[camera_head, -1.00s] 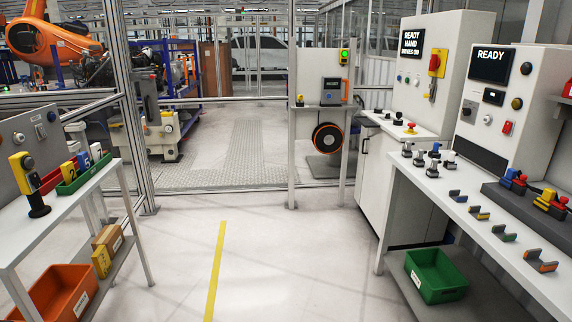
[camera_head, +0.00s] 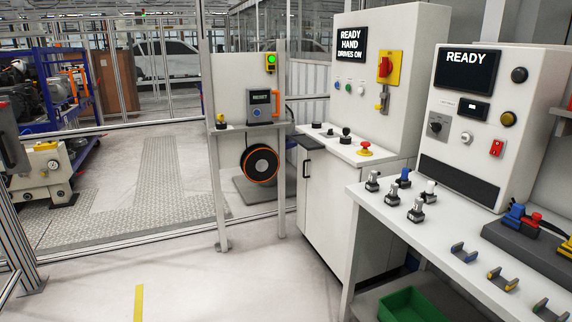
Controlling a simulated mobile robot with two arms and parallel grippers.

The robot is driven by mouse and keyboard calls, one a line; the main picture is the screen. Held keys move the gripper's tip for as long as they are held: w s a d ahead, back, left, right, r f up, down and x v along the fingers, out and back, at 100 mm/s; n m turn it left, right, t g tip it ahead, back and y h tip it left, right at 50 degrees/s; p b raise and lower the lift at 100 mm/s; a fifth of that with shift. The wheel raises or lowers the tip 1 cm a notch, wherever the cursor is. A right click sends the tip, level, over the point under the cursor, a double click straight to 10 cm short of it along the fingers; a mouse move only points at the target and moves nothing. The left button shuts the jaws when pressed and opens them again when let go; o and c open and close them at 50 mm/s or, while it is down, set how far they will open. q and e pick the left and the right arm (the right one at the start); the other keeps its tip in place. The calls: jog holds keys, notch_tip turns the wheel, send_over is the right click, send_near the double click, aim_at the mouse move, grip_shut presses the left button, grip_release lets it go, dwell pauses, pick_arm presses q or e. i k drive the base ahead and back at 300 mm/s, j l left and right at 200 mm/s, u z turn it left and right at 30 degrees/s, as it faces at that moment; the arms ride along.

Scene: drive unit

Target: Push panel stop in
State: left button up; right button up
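A red mushroom-head stop button on a yellow base (camera_head: 364,148) sits on the sloped ledge of the white control cabinet (camera_head: 392,25), near the ledge's right end. Its head stands up above the base; I cannot tell from here whether it is pushed in. The cabinet's screen (camera_head: 352,45) reads "READY HAND DRIVES ON". A red rotary switch on a yellow plate (camera_head: 385,68) is on the cabinet face. Neither of my grippers is in view.
A white bench (camera_head: 400,232) with joystick-like parts and small coloured holders stands at right, its edge in front of the cabinet. A second panel (camera_head: 468,72) reads "READY". A green bin (camera_head: 410,305) is below. A stand with an orange-rimmed reel (camera_head: 260,163) is left. Open floor lies left of the bench.

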aim_at(366, 144)
jog(key=i+j+z, duration=0.25)
jog(key=i+z, duration=0.2)
jog(key=i+j+z, duration=0.45)
jog(key=i+z, duration=0.1)
jog(key=i, duration=0.45)
jog(key=i+j+z, duration=0.1)
jog(key=i, duration=0.45)
jog(key=i+j+z, duration=0.1)
jog(key=i, duration=0.45)
jog(key=i+j+z, duration=0.1)
jog(key=i, duration=0.45)
jog(key=j, duration=0.1)
